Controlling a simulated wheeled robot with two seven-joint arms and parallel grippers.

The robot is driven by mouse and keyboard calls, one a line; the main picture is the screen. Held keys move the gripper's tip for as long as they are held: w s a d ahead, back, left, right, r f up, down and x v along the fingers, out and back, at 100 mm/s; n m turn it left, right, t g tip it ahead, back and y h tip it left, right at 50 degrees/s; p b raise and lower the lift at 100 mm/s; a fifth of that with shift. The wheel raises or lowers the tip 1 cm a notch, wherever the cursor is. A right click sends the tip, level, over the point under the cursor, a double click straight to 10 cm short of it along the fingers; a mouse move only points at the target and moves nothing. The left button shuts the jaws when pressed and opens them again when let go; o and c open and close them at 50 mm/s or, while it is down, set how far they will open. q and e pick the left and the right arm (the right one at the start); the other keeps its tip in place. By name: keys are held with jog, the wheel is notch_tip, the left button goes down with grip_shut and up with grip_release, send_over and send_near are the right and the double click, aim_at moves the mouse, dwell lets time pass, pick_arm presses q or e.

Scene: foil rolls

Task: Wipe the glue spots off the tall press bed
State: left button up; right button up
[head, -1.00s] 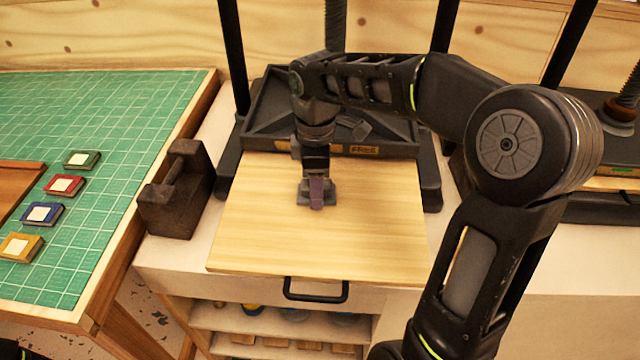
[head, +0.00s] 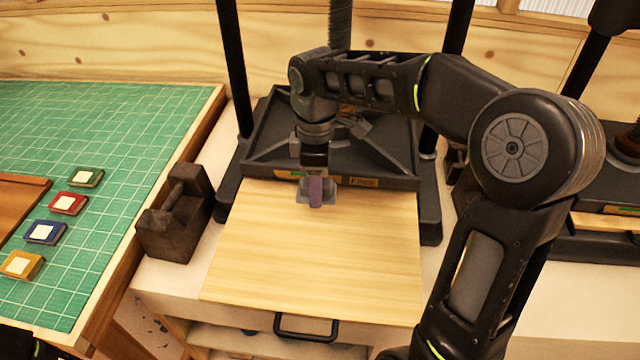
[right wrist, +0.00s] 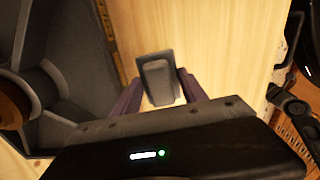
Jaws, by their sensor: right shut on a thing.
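The press bed (head: 310,252) is a pale wooden board with a dark handle at its front, under the black press. Its visible surface looks plain; I make out no glue spots on it. My right gripper (head: 315,188) is near the back edge of the bed, pointing down. Its purple fingers (right wrist: 128,98) are shut on a grey wiping block (right wrist: 158,78), which shows between them over the wood in the right wrist view. Whether the block touches the bed is hard to tell. My left gripper is out of view.
The black press plate (head: 375,160) and its columns stand just behind the gripper. A dark block with a handle (head: 175,225) sits left of the bed. A green mat (head: 100,130) with several coloured tiles lies farther left. A second press (head: 600,230) is at the right.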

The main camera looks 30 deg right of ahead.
jog(key=shift+r+p, duration=1.05)
jog(key=shift+r, duration=0.65)
